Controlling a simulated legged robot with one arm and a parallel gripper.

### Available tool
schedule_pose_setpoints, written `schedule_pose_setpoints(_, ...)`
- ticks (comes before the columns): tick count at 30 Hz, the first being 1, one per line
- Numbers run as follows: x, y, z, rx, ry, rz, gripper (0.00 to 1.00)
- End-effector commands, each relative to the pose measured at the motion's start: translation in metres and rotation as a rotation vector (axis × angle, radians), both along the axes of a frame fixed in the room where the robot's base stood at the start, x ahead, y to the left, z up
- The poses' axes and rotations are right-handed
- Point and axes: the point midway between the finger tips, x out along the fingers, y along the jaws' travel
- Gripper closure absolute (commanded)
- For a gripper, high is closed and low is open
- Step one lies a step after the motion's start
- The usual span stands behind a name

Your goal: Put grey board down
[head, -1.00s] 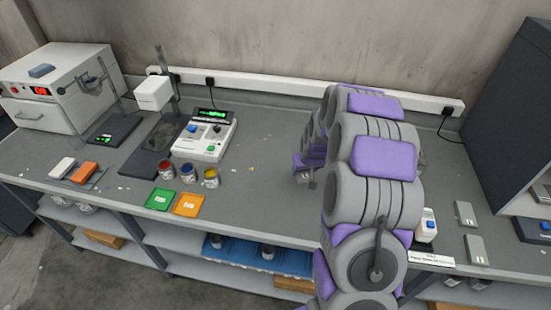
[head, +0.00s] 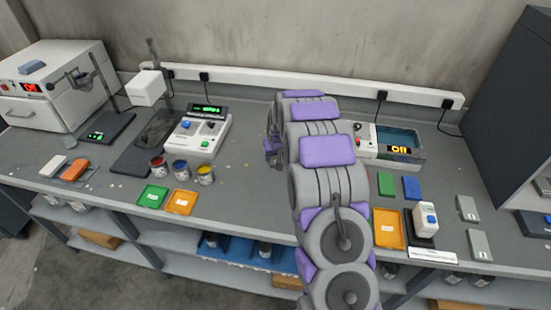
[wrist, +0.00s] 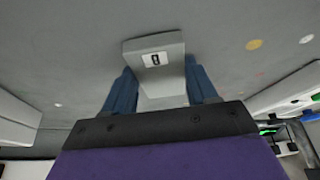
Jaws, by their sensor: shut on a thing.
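The grey board (wrist: 155,65) is a small flat light-grey plate with a white label, held between the two blue fingers of my gripper (wrist: 161,88) in the wrist view. The grey bench top fills the background behind it. I cannot tell whether the board touches the bench. In the head view my gripper (head: 273,158) is partly hidden behind my arm, over the middle of the bench (head: 240,190). The board cannot be made out there.
Left of my gripper stand a white instrument (head: 200,133) and several paint pots (head: 205,174). Right of my arm are a bath with a display (head: 398,150), a green plate (head: 386,184), a blue plate (head: 411,188) and an orange tray (head: 389,229). Grey plates (head: 467,208) lie farther right.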

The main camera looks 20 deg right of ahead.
Motion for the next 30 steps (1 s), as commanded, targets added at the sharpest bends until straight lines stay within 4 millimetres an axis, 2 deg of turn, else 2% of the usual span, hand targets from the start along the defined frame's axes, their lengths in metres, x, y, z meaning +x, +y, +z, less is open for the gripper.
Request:
schedule_pose_setpoints(1,-0.0001,0.0004,-0.0061,0.000,0.000,0.000,0.78)
schedule_pose_setpoints(10,-0.0003,0.0043,-0.0056,-0.005,0.000,0.001,0.78)
schedule_pose_setpoints(11,-0.0004,0.0043,-0.0059,-0.005,0.000,0.001,0.42)
schedule_pose_setpoints(18,-0.0002,0.0019,-0.0059,-0.003,0.000,0.001,0.19)
schedule_pose_setpoints(30,-0.0017,0.0023,-0.0012,-0.003,0.000,0.001,0.17)
